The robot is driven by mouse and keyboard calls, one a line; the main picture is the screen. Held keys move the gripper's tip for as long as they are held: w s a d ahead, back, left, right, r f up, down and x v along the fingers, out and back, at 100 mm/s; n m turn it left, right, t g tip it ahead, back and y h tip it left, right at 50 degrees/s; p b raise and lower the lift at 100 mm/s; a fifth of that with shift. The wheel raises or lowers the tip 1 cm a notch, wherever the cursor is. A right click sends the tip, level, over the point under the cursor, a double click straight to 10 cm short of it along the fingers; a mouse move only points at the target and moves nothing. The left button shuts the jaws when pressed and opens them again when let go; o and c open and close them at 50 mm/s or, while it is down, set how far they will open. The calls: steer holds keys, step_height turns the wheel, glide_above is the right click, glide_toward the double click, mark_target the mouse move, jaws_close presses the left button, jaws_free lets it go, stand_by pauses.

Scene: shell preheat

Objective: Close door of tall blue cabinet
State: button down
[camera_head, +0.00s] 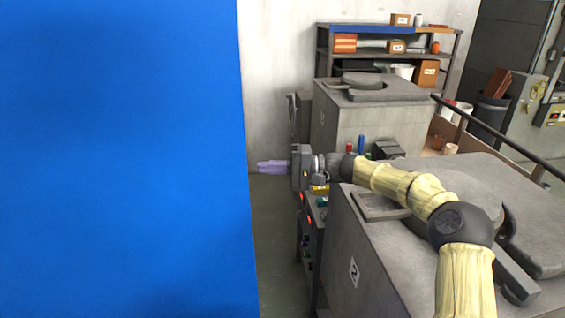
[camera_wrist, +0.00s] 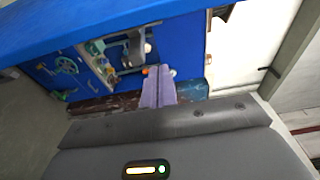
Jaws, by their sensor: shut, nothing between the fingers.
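A large flat blue panel (camera_head: 120,160) fills the left of the head view; I take it as part of the tall blue cabinet, but cannot tell there whether it is the door. My gripper (camera_head: 260,167) is shut and empty, its purple fingers pointing left, close to the panel's right edge in the picture. In the wrist view the shut fingers (camera_wrist: 159,74) point at a blue cabinet face (camera_wrist: 183,45) with valves and fittings in front of it. A blue slab (camera_wrist: 90,22) crosses the top left there. I cannot tell whether the fingers touch anything, and no handle is clear.
A grey machine marked 2 (camera_head: 355,270) stands under my arm. Another grey machine (camera_head: 370,125) stands behind it. A shelf (camera_head: 330,52) with boxes is at the back wall. A strip of floor (camera_head: 275,230) is free between the blue panel and the machines.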

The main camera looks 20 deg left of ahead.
steer(key=s+p, duration=0.1)
steer(key=s+a+p, duration=0.1)
steer(key=s, duration=0.1)
steer(key=s+p, duration=0.1)
steer(key=p, duration=0.1)
steer(key=shift+s+a, duration=0.3)
stand_by(0.5)
